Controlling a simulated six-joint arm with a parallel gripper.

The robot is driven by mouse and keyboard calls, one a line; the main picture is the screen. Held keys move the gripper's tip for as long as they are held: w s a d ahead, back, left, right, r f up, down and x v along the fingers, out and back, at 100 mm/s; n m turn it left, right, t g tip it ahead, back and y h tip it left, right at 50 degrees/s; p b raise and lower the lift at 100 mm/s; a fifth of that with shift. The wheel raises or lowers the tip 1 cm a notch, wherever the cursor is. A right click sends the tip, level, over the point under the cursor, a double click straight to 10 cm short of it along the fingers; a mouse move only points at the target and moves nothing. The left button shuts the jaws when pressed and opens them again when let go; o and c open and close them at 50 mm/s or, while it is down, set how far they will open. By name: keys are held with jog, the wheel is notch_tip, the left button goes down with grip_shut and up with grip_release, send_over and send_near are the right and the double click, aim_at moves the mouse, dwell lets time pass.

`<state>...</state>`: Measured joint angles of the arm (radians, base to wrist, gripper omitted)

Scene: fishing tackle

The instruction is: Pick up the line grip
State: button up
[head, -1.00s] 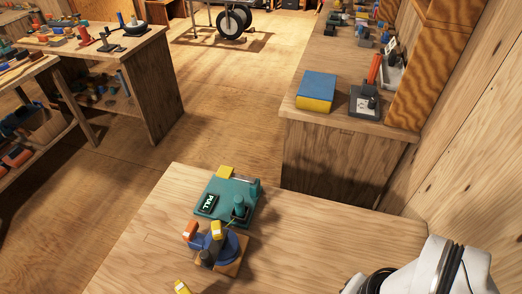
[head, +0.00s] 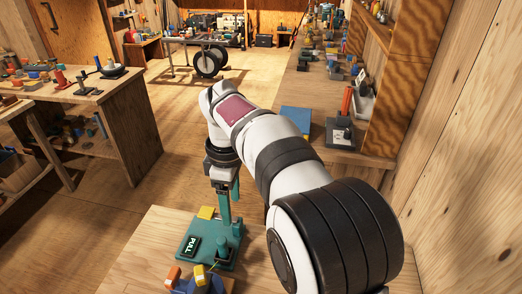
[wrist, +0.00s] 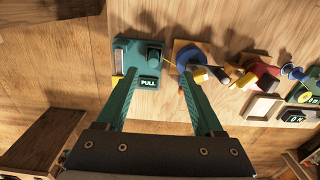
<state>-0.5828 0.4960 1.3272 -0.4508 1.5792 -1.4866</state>
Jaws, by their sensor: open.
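The teal pull station (head: 208,245) with a "PULL" display stands on the near wooden table; it also shows in the wrist view (wrist: 136,58). Beside it is a blue round piece (wrist: 189,54) on a wooden base, with a yellow block (head: 199,276) and an orange block (head: 172,276) on it. A thin line runs near the station's post. I cannot tell for sure which piece is the line grip. My gripper (wrist: 158,73) is open and empty, its teal fingers pointing down over the station area. In the head view it hides part of the station's back edge.
In the wrist view, a red piece (wrist: 266,77), a blue spool-like piece (wrist: 292,72) and a framed tray (wrist: 262,107) lie farther right on the table. A side bench (head: 345,150) stands behind at right. The table's left part is bare.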

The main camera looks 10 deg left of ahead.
aim_at(221, 239)
jog(key=a+f+n, duration=0.1)
jog(key=f, duration=0.4)
jog(key=a+f, duration=0.1)
jog(key=f, duration=0.5)
jog(key=w+a+f+n, duration=0.1)
jog(key=a+f, duration=0.1)
jog(key=f, duration=0.4)
jog(key=shift+f+n, duration=0.2)
jog(key=shift+n, duration=0.1)
grip_shut()
